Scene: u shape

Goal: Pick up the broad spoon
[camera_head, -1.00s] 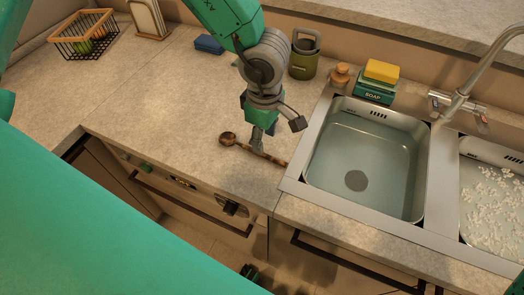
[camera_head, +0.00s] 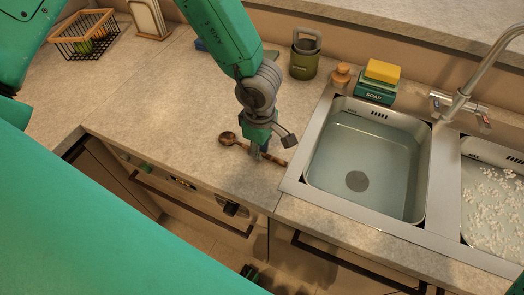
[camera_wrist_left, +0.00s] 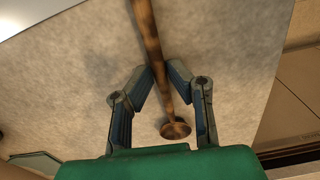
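The broad spoon (camera_head: 229,139) is brown and lies on the grey counter just left of the sink. Its round bowl is at the left and its handle runs right toward the sink edge. My left gripper (camera_head: 259,154) is low over the handle, pointing down, and hides part of it. In the left wrist view my left gripper (camera_wrist_left: 160,72) is open, with a fingertip on either side of the spoon handle (camera_wrist_left: 148,35). The bowl (camera_wrist_left: 176,130) shows between the fingers, nearer the palm. I cannot tell whether the fingers touch the handle. My right gripper is not in view.
The sink basin (camera_head: 366,160) is close on the right, with a faucet (camera_head: 462,98) behind it. A green mug (camera_head: 304,62), a soap box (camera_head: 374,93) and a yellow sponge (camera_head: 383,71) stand at the back. A wire basket (camera_head: 86,38) is far left. Counter left of the spoon is clear.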

